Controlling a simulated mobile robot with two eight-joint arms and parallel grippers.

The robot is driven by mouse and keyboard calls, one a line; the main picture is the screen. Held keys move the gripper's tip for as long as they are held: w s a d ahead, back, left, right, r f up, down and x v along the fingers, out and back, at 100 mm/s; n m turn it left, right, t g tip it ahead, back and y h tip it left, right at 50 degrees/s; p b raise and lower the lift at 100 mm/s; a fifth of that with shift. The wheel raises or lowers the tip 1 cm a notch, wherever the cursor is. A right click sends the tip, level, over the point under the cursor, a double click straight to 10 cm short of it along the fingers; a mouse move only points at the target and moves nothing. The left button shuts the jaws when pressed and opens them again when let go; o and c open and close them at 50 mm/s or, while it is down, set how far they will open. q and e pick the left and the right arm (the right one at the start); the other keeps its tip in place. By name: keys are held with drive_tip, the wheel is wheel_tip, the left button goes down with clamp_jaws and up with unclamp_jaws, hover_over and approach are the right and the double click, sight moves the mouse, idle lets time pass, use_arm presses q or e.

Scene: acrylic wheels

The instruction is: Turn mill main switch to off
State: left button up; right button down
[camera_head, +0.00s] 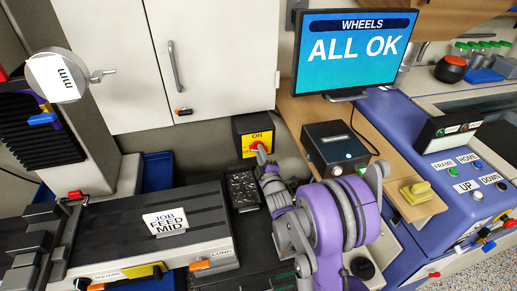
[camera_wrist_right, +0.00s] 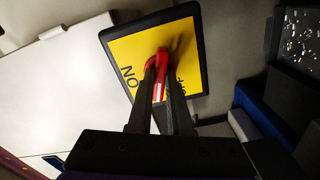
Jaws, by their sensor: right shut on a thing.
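The mill main switch (camera_head: 253,136) is a dark box with a yellow face on the wall below the white cabinet, left of the monitor. Its face reads ON at the top in the head view. In the right wrist view the yellow plate (camera_wrist_right: 135,62) fills the upper middle, with ON at its left and a partly covered OFF at its right. My right gripper (camera_wrist_right: 160,85) is shut on the red handle (camera_wrist_right: 161,66), which hides part of the plate. In the head view my right gripper (camera_head: 262,160) reaches up to the switch. My left gripper is not in view.
A monitor (camera_head: 350,48) reading ALL OK stands right of the switch. The mill table (camera_head: 110,235) with a JOB FEED MID card (camera_head: 167,219) lies at lower left. A dark box (camera_head: 336,148) sits close right of my arm. A black tray of small bits (camera_head: 243,190) lies below the switch.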

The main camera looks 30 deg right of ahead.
drive_tip(key=n+p, duration=0.1)
drive_tip(key=n, duration=0.3)
drive_tip(key=shift+r, duration=0.1)
drive_tip(key=c, duration=0.7)
unclamp_jaws()
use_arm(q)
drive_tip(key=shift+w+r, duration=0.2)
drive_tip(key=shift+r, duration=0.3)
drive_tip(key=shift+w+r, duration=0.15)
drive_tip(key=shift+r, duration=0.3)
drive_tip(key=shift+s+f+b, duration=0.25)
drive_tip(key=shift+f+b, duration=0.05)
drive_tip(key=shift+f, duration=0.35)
use_arm(e)
drive_tip(key=v, duration=0.7)
